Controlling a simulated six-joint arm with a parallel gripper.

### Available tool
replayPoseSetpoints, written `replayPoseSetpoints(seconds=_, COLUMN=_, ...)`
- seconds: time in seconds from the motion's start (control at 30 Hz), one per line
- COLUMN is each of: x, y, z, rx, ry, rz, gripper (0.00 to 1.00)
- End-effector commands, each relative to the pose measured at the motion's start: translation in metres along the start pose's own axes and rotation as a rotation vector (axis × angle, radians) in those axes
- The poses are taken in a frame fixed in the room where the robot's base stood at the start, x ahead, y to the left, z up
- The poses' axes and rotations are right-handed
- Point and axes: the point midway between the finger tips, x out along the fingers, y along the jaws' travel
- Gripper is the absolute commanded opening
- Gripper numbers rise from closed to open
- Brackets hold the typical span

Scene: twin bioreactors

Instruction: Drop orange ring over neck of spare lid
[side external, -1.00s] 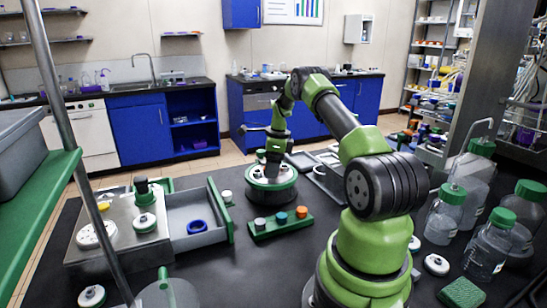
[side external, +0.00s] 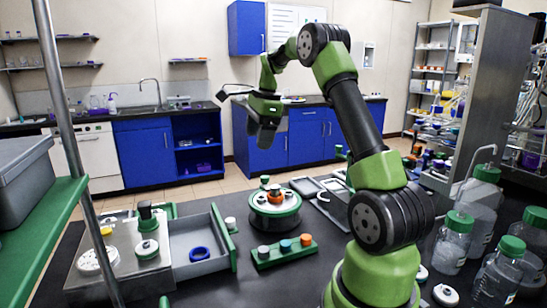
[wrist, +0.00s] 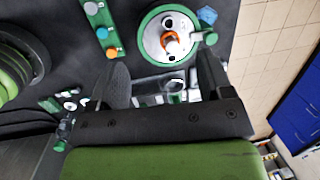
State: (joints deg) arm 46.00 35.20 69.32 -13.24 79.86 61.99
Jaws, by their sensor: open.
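An orange ring (side external: 275,195) sits at the centre of the white lid on the green-rimmed round vessel (side external: 275,222). In the wrist view the orange ring (wrist: 172,42) appears around the lid's central neck; I cannot tell how far down it sits. A white lid with ports (side external: 97,260) lies on the metal platform at left; the frames do not show which lid is the spare. My gripper (side external: 267,135) is raised above and behind the round vessel, empty. In the wrist view my gripper (wrist: 163,65) has its two fingers wide apart.
A green rack (side external: 285,252) with grey, blue and orange caps stands in front of the vessel. A grey drawer (side external: 200,250) holding a blue ring (side external: 199,254) is open at left. Green-capped bottles (side external: 455,240) crowd the right side.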

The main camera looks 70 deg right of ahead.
Motion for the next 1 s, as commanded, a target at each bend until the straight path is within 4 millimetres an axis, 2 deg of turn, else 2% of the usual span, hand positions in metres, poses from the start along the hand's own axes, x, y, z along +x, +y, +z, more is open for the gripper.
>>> replayPoseSetpoints(seconds=0.03, x=-0.019, y=0.015, z=0.029, rx=-0.146, ry=-0.010, rz=-0.030, gripper=0.73)
replayPoseSetpoints(seconds=0.1, x=-0.040, y=0.038, z=0.061, rx=-0.352, ry=-0.023, rz=-0.069, gripper=0.73)
replayPoseSetpoints(seconds=0.2, x=-0.065, y=0.080, z=0.097, rx=-0.641, ry=-0.040, rz=-0.129, gripper=0.73)
replayPoseSetpoints(seconds=0.3, x=-0.083, y=0.128, z=0.121, rx=-0.924, ry=-0.056, rz=-0.196, gripper=0.73)
replayPoseSetpoints(seconds=0.37, x=-0.090, y=0.158, z=0.130, rx=-1.091, ry=-0.065, rz=-0.239, gripper=0.73)
replayPoseSetpoints(seconds=0.5, x=-0.097, y=0.224, z=0.136, rx=-1.457, ry=-0.079, rz=-0.351, gripper=0.73)
replayPoseSetpoints(seconds=0.6, x=-0.094, y=0.260, z=0.131, rx=-1.666, ry=-0.085, rz=-0.424, gripper=0.73)
replayPoseSetpoints(seconds=0.7, x=-0.089, y=0.283, z=0.125, rx=-1.813, ry=-0.086, rz=-0.482, gripper=0.73)
replayPoseSetpoints(seconds=0.8, x=-0.085, y=0.296, z=0.121, rx=-1.896, ry=-0.085, rz=-0.515, gripper=0.73)
replayPoseSetpoints(seconds=1.0, x=-0.083, y=0.301, z=0.119, rx=-1.930, ry=-0.084, rz=-0.527, gripper=0.73)
